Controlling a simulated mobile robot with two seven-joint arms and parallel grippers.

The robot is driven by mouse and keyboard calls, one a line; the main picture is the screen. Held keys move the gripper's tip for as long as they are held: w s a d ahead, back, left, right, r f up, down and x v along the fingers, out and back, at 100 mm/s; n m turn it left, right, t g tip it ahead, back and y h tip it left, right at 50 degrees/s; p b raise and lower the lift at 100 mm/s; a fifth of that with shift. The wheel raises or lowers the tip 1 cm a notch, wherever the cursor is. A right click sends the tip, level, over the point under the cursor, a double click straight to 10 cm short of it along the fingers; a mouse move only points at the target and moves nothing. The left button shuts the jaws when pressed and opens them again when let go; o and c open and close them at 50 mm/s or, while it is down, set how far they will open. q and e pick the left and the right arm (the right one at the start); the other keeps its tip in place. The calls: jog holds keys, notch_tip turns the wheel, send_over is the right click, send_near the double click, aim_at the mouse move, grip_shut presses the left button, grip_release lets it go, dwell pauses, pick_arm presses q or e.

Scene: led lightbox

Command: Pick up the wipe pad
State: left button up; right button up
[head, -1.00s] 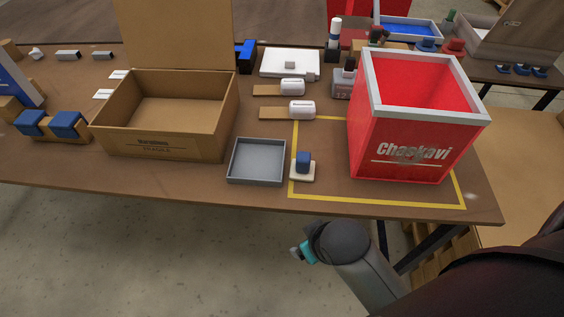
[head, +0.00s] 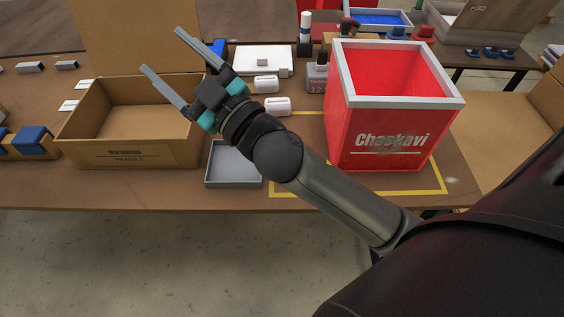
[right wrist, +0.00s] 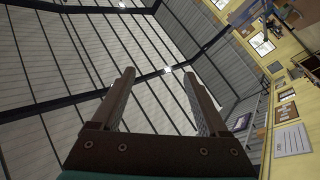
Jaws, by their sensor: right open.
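My right gripper (head: 162,51) is open and empty, raised over the open cardboard box (head: 140,155) with its fingers pointing up and left. In the right wrist view its two fingers (right wrist: 158,78) stand apart with only the ceiling and wall beyond. The small blue block on a white pad, which looks like the wipe pad, stood right of the grey tray (head: 234,184) earlier. My right forearm now covers that spot, so it is hidden. My left gripper is not in view.
A red open bin (head: 390,140) with a grey rim stands right of my forearm, inside a yellow outline (head: 360,193) on the table. Bottles (head: 305,35) stand further back.

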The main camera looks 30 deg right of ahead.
jog(key=s+a+r+n+g+y, duration=0.25)
jog(key=a+r+n+y, duration=0.3)
jog(key=n+y, duration=0.3)
jog(key=s+a+f+n+g+y, duration=0.4)
jog(key=s+a+n+g, duration=0.25)
jog(key=n+g, duration=0.75)
jog(key=w+d+f+g+h, duration=0.2)
jog(key=d+f+g+h, duration=0.2)
jog(key=d+f+h, duration=0.65)
jog(key=w+d+f+m+h, duration=0.1)
jog(key=d+h, duration=0.4)
jog(key=d, duration=0.3)
jog(key=w+d+f+m+h, duration=0.15)
jog(key=d+h, duration=0.25)
jog(key=d, duration=0.4)
jog(key=f, duration=0.6)
jog(key=s+f+b, duration=0.1)
jog(key=f, duration=0.2)
jog(key=shift+d+f, duration=0.15)
jog(key=shift+f, duration=0.1)
jog(key=f, duration=0.5)
jog(key=shift+s+f+b, duration=0.1)
jog(key=shift+s+b, duration=0.15)
jog(key=shift+b, duration=0.15)
